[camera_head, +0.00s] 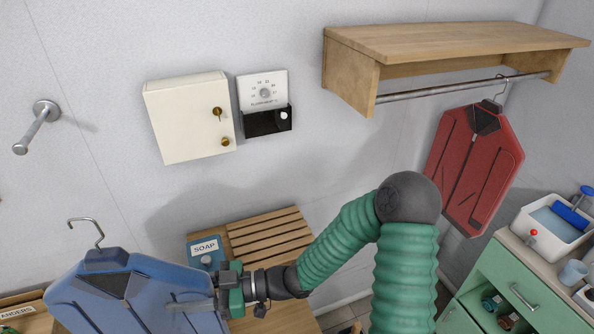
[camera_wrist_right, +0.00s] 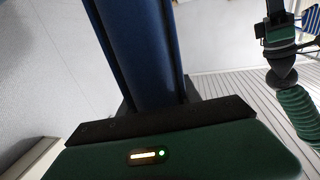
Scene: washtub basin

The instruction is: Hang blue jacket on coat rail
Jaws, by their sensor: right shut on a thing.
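The blue jacket (camera_head: 150,300) hangs on a hanger at the lower left of the head view, its metal hook (camera_head: 86,232) bare and pointing up. My right gripper (camera_head: 226,290) is shut on the jacket's right side. In the right wrist view a dark blue part of the jacket (camera_wrist_right: 140,50) rises from the jaws. The coat rail (camera_head: 460,88) runs under a wooden shelf at the upper right, far from the blue jacket. In the right wrist view, a second gripper (camera_wrist_right: 280,45), apparently my left, shows at upper right; its jaws are unclear.
A red jacket (camera_head: 475,165) hangs near the rail's right end; the rail to its left is bare.

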